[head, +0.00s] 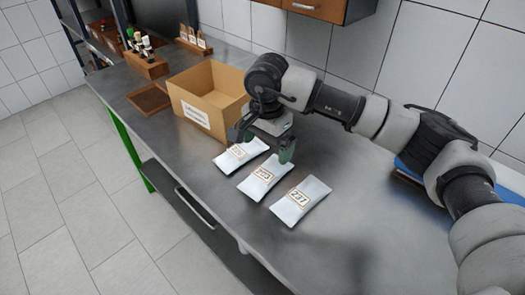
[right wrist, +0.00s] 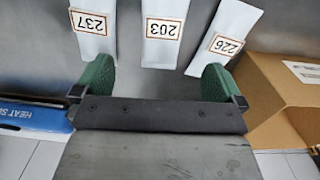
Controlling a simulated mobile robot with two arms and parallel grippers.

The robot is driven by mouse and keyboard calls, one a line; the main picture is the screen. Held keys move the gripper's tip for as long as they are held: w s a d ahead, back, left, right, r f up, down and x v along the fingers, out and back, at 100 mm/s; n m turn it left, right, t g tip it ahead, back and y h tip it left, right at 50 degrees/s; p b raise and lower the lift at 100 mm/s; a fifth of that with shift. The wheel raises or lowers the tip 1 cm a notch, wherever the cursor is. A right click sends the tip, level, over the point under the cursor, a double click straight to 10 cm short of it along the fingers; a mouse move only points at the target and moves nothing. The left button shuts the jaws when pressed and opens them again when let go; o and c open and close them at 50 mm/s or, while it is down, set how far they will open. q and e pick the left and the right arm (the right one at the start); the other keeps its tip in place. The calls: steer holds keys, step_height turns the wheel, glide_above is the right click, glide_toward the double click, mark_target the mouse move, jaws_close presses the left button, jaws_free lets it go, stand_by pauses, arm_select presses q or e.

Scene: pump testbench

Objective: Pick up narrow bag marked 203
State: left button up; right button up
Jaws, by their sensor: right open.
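The narrow white bag marked 203 (head: 265,178) lies flat on the steel bench, in the middle of a row of bags. Its label reads upside down in the right wrist view (right wrist: 162,30). The bag marked 237 (head: 301,201) lies to its right in the head view, and the bag marked 226 (head: 240,154) to its left. My right gripper (head: 263,142) is open and empty above the back ends of the 203 and 226 bags. In the right wrist view its green fingers (right wrist: 155,78) stand apart, with the 203 bag ahead between them. My left gripper is out of view.
An open cardboard box (head: 208,95) stands just left of the right gripper. A brown tray (head: 150,99) and a wooden rack of bottles (head: 146,65) stand farther left. A blue box (right wrist: 42,115) lies at the wrist view's left. The front bench edge runs close to the bags.

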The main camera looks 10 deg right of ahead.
glide_above(262, 177)
steer(key=f, duration=0.4)
steer(key=shift+d+f+p, duration=0.35)
steer(key=shift+d+p, duration=0.05)
steer(key=f, duration=0.1)
steer(key=f+p, duration=0.1)
steer(key=f, duration=0.2)
steer(key=shift+a+f+p, duration=0.3)
steer(key=shift+a+f, duration=0.1)
steer(key=shift+f, duration=0.25)
steer(key=shift+c, duration=0.6)
steer(key=c, duration=1)
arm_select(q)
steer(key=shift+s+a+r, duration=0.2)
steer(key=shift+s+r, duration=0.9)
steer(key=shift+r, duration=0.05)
arm_select(e)
steer(key=shift+w+r, duration=0.1)
steer(key=shift+r, duration=0.05)
